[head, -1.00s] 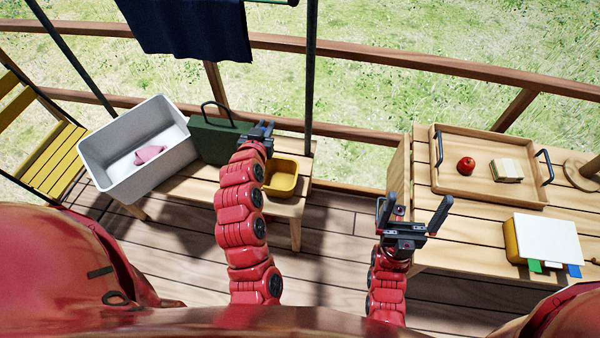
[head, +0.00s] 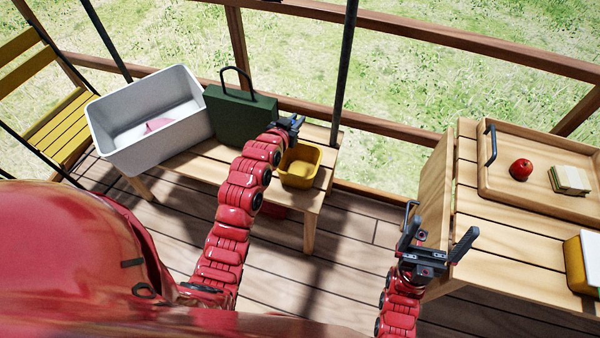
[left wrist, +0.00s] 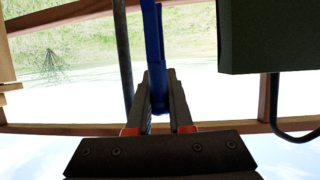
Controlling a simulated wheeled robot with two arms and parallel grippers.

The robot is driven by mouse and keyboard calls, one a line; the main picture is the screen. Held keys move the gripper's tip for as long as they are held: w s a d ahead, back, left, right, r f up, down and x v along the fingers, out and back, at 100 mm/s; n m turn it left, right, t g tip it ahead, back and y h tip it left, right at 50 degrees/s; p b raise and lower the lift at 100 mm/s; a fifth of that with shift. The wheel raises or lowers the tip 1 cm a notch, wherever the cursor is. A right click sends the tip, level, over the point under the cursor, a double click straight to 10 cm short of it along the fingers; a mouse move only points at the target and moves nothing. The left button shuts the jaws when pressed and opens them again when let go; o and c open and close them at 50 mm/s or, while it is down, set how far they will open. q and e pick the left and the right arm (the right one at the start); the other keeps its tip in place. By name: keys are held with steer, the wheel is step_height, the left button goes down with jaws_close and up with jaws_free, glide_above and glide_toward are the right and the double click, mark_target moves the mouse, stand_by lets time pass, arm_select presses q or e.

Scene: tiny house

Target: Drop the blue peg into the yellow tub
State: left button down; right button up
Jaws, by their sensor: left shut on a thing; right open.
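The yellow tub (head: 297,181) stands on the wooden bench, right of the dark green bag, and its open top shows. My left gripper (head: 293,124) is just behind and slightly left of the tub in the head view; its height above the bench is hard to judge. In the left wrist view, the left gripper (left wrist: 160,105) is shut on the blue peg (left wrist: 153,50), a long thin blue bar between its fingers. The peg is hard to make out in the head view. My right gripper (head: 438,243) is open and empty beside the right table.
A white bin (head: 150,150) with a pink cloth (head: 158,124) and the dark green bag (head: 238,120) share the bench (head: 310,205). A dark post (head: 345,70) rises behind the tub. The right table (head: 500,245) holds a tray (head: 545,200) with an apple and a sandwich.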

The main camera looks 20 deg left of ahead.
arm_select(q)
step_height(320, 180, down, 6)
steer(key=shift+r+b, duration=0.1)
steer(key=shift+b, duration=1.1)
steer(key=c, duration=0.7)
jaws_free()
steer(key=shift+c, duration=0.2)
steer(key=v, duration=1.7)
steer(key=shift+s, duration=0.2)
